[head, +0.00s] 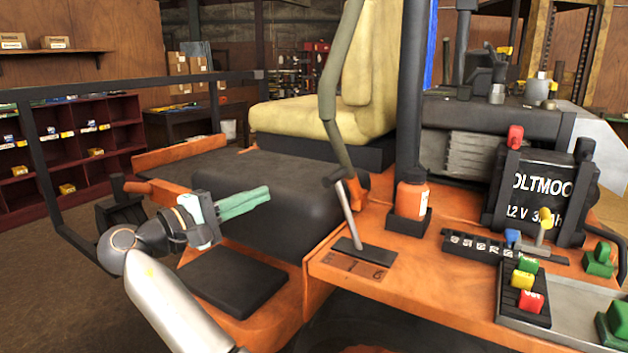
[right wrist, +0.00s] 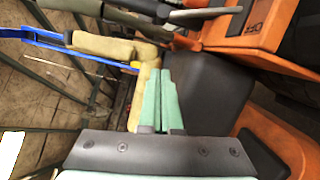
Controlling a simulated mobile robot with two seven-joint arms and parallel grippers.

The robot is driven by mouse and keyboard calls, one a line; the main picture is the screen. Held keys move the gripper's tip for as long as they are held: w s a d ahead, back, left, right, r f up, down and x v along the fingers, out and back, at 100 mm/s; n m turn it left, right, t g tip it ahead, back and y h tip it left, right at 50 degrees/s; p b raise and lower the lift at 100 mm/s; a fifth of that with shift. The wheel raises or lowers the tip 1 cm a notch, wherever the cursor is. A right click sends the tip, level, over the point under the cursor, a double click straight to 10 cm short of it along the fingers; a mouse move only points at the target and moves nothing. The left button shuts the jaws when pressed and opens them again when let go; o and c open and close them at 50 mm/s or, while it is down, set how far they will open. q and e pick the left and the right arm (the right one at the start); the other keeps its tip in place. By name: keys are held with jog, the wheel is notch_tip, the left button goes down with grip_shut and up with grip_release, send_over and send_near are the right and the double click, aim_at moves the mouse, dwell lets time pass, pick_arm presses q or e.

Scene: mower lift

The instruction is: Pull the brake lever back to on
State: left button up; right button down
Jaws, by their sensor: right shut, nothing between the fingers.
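The brake lever (head: 346,212) is a thin grey metal rod with a dark top. It rises from a black slotted plate (head: 363,250) on the orange deck and leans to the left in the head view. In the right wrist view the lever's shaft (right wrist: 205,14) shows at the top. My right gripper (head: 268,193), with green fingers, is left of the lever and apart from it, over the dark cover in front of the seat. Its fingers (right wrist: 163,78) are shut and empty. My left gripper is not in view.
A black rail (head: 45,180) is at the left. Coloured control knobs and a battery (head: 540,190) are farther right.

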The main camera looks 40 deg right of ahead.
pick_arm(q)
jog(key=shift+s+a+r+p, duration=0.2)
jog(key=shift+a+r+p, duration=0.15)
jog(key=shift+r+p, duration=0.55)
pick_arm(e)
jog(key=s+d+r, duration=0.1)
jog(key=s+d, duration=0.2)
jog(key=d, duration=0.8)
jog(key=shift+s, duration=0.15)
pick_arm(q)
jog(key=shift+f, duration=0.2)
pick_arm(e)
jog(key=shift+d, duration=0.1)
jog(key=shift+r, duration=0.1)
